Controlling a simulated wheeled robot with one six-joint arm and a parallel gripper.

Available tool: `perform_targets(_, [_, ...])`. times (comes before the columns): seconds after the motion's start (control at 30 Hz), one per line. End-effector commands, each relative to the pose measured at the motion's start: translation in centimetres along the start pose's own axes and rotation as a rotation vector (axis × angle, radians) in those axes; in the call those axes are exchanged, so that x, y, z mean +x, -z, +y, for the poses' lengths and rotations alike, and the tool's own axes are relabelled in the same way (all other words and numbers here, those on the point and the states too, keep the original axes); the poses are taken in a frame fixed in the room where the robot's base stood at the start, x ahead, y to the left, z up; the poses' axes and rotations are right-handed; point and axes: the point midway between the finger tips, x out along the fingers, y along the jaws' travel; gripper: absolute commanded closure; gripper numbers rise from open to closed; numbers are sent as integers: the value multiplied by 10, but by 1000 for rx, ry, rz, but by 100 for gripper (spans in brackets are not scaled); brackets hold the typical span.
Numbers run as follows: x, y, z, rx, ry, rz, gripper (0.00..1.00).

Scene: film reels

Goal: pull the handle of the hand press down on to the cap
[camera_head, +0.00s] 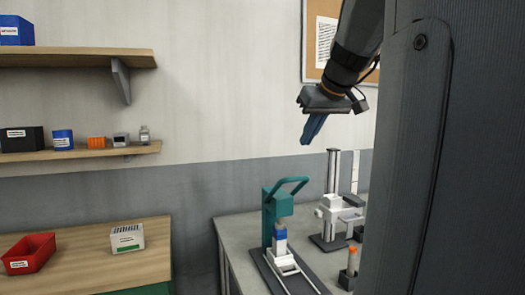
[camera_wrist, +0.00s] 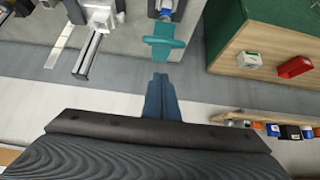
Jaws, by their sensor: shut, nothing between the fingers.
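The teal hand press (camera_head: 268,225) stands on the grey bench in the head view. A blue cap (camera_head: 280,234) sits below the press head, on a white piece. My gripper (camera_head: 307,140) is above the press and a little to the right, with its blue fingers together and empty, apart from the handle. In the wrist view the fingers (camera_wrist: 160,77) point toward the teal handle (camera_wrist: 165,42). A blue part, probably the cap (camera_wrist: 166,15), shows beyond it.
A white device with a grey post (camera_head: 333,180) stands right of the press. An orange-topped tube (camera_head: 351,262) stands nearer. At left, a wooden table (camera_head: 90,262) bears a red bin (camera_head: 29,254) and a white box (camera_head: 127,238). Wall shelves (camera_head: 80,155) hold small items.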

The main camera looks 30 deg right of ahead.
Motion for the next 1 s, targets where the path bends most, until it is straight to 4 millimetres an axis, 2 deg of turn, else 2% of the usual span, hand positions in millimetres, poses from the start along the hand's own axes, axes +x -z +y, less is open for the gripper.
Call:
perform_targets(0.27, [-1, -1, -2, 0, 2, -4, 100])
perform_targets(0.37, [16, -11, -14, 3, 17, -32, 100])
perform_targets(0.47, [50, -33, -42, 7, 45, -93, 100])
perform_targets(0.57, [90, -69, -82, 5, 72, -178, 100])
perform_targets(0.7, [138, -131, -143, -17, 98, -300, 100])
perform_targets(0.83, [168, -198, -196, -60, 107, -409, 100])
perform_targets(1.0, [184, -288, -251, -140, 107, -527, 100])
